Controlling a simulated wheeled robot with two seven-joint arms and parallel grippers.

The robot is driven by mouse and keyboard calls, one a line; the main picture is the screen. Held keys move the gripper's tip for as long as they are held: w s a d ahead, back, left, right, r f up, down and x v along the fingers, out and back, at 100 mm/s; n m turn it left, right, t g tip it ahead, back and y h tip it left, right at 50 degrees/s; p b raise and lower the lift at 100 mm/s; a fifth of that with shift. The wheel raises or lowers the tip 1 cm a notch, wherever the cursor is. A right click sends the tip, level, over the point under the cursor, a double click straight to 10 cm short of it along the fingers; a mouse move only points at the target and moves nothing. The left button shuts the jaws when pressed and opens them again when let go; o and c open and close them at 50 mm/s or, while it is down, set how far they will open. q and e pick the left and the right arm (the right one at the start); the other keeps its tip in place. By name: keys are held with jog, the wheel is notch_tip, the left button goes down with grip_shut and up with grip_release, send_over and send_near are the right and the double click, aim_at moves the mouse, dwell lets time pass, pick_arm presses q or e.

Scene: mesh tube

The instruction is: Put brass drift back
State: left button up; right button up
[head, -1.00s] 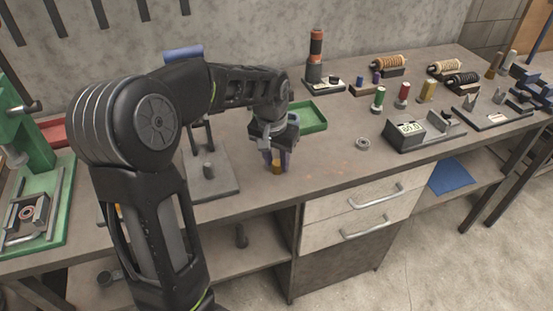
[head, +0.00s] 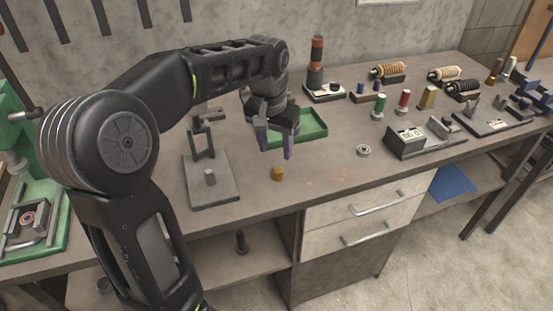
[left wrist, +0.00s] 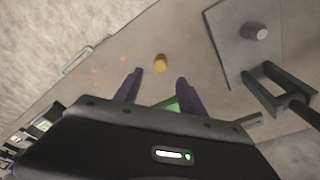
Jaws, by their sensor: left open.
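The brass drift (head: 278,173), a short brass-coloured cylinder, stands upright on the workbench near its front edge. It also shows in the left wrist view (left wrist: 160,63), beyond my fingertips. My left gripper (head: 276,152) is open and empty, above the bench and a little behind the drift, apart from it. Its two purple fingers also show in the left wrist view (left wrist: 158,78) with a gap between them. My right gripper is in neither view.
A grey stand with a peg (head: 210,178) is left of the drift. A green tray (head: 312,127) lies behind my left gripper. A metal ring (head: 363,151) and a gauge box (head: 406,139) are to the right. Bare bench lies around the drift.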

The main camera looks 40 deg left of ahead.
pick_arm(q)
jog(key=r, duration=0.4)
jog(key=shift+s+d+r, duration=0.1)
jog(key=shift+s, duration=0.2)
dwell(0.6)
